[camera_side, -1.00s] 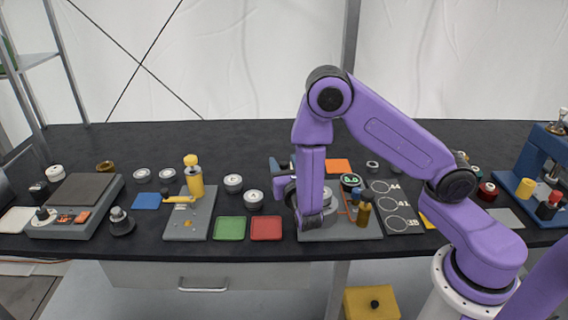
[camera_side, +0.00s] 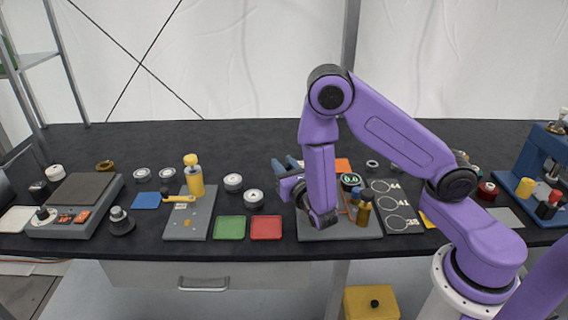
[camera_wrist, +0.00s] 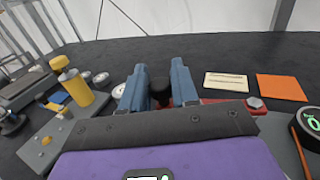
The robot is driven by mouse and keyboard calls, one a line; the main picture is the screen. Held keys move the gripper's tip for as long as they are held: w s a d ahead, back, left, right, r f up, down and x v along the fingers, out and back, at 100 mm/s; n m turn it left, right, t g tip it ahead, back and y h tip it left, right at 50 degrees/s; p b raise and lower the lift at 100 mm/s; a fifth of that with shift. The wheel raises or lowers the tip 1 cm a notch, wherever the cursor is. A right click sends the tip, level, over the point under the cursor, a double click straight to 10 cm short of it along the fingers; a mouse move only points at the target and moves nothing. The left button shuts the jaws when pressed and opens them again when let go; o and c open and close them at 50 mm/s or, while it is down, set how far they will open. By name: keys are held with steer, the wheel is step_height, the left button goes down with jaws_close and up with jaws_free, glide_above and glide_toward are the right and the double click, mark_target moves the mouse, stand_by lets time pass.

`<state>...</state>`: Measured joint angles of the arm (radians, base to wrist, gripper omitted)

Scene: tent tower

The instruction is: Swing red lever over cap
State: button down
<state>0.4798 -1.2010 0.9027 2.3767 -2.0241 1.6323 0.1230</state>
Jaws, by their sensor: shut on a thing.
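The red lever (camera_wrist: 228,102) shows in the wrist view as a short red strip beyond my gripper's black edge, with a metal bolt (camera_wrist: 255,103) at its right end. A black knob (camera_wrist: 159,88) stands between the two blue fingers of my gripper (camera_wrist: 157,92), which is shut on it. The knob appears to be the lever's handle; the join is hidden. In the side view my gripper (camera_side: 290,167) is over the left part of a grey base plate (camera_side: 338,232). I cannot make out the cap; my wrist covers that area.
A round green-lit display (camera_side: 350,181) and brown bottles (camera_side: 364,210) stand just right of my wrist. A yellow-topped post (camera_side: 195,180) stands on another plate at the left. Green (camera_side: 230,228) and red (camera_side: 266,228) trays lie left of the base plate.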

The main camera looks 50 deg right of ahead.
steer(key=shift+s+a+n+t+y, duration=0.3)
steer(key=shift+s+n+y, duration=0.15)
steer(key=shift+y, duration=0.35)
steer(key=c, duration=1)
jaws_free()
steer(key=v, duration=1.7)
steer(key=shift+s, duration=0.15)
steer(key=shift+o, duration=0.3)
